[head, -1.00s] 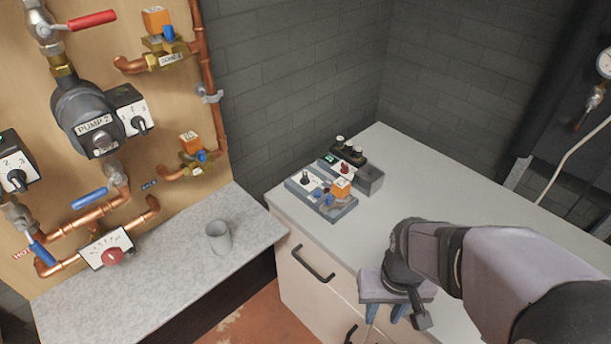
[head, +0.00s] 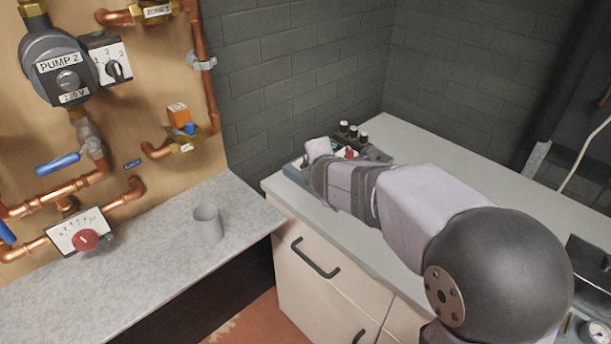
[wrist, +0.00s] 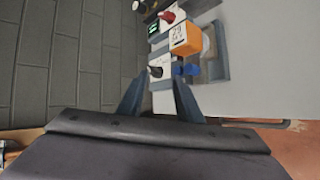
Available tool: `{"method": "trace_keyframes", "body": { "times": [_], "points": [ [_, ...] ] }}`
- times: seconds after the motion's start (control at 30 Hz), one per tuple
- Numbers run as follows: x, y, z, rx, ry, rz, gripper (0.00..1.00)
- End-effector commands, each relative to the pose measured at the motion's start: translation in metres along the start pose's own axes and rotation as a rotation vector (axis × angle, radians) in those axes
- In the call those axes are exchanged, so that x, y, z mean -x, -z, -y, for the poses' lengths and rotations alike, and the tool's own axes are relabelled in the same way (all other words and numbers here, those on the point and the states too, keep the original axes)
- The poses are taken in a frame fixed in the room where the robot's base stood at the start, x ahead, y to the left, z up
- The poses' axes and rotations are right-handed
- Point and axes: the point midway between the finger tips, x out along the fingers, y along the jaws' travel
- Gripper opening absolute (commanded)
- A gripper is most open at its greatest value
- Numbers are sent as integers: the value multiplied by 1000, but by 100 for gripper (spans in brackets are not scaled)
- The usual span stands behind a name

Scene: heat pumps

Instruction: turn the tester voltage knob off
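The tester (wrist: 196,72) is a blue-grey tray with a white panel, a green display (wrist: 154,28), a black knob (wrist: 156,72), a red knob (wrist: 168,16) and an orange block (wrist: 185,38). No label tells me which knob is for voltage. My gripper (wrist: 158,95) is open and empty in the wrist view. Its two fingers point at the tester, with the black knob just beyond the gap, seemingly apart from them. The fingertips are hidden there.
The tester stands on a light cabinet top (head: 440,160) by a grey block wall (head: 300,70). Black fittings (head: 350,132) stand behind it. A grey cup (head: 208,224) stands on the stone shelf (head: 150,250) at left, below copper pipes and Pump 2 (head: 62,70).

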Motion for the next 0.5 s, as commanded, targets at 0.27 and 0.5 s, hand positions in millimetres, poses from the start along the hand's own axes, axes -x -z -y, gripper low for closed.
{"method": "trace_keyframes", "body": {
  "times": [0.27, 0.5],
  "points": [
    [-34, 20, 10, 710, -33, 91, 32],
    [-48, 33, 5, 1143, -71, 179, 32]
  ]
}}
